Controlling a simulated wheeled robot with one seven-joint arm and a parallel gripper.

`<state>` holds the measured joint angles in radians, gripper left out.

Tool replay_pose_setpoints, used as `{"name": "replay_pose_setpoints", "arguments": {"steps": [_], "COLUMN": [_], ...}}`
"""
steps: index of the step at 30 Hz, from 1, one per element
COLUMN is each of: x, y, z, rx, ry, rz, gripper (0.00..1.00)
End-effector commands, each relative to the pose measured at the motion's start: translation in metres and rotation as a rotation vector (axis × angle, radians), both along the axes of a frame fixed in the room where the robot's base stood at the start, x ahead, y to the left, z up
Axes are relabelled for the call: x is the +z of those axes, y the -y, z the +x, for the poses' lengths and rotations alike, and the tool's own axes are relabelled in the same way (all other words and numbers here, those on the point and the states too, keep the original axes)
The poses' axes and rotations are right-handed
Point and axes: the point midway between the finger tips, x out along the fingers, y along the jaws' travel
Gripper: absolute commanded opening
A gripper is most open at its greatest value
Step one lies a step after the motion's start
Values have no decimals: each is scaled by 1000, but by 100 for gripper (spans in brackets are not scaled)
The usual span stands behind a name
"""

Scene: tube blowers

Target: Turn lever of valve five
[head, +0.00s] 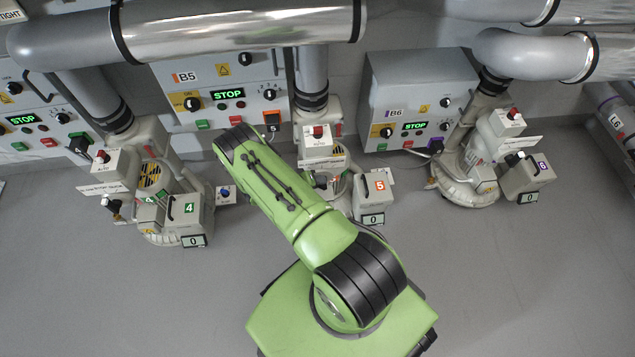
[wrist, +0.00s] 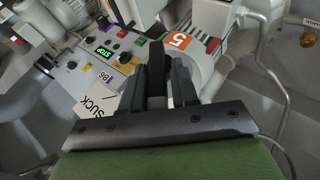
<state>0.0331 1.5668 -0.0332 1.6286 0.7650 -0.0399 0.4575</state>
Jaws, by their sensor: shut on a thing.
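Valve five is the pale grey unit with an orange 5 label (head: 380,186), right of my green arm in the head view. Its small display (head: 373,218) reads 0. In the wrist view the orange 5 label (wrist: 181,41) is on a pale rounded body just beyond the fingers. My gripper (wrist: 158,80) points at this unit, with its two black fingers shut on a dark upright bar, which looks like the lever (wrist: 157,55). The lever's lower part is hidden between the fingers. In the head view my arm hides the gripper and lever.
Valve four (head: 186,209) stands left and valve six (head: 527,178) right, both with displays reading 0. Control boxes B5 (head: 220,75) and B6 (head: 400,110) show STOP behind. Large pipes run above. A SUCK label (wrist: 97,105) is left of the fingers. The front floor is clear.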

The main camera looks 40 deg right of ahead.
Motion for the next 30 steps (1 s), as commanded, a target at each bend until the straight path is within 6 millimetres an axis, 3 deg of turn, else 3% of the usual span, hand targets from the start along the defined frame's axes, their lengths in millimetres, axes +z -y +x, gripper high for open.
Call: {"name": "replay_pose_setpoints", "arguments": {"steps": [20, 21, 23, 30], "x": [-4, -4, -4, -3], "y": [-1, -1, -1, -1], "z": [-1, -1, -1, 0], "rx": [-2, -3, -2, -1], "ry": [-47, -48, -47, -45], "rz": [-58, -57, -57, -58], "gripper": [0, 30, 40, 43]}}
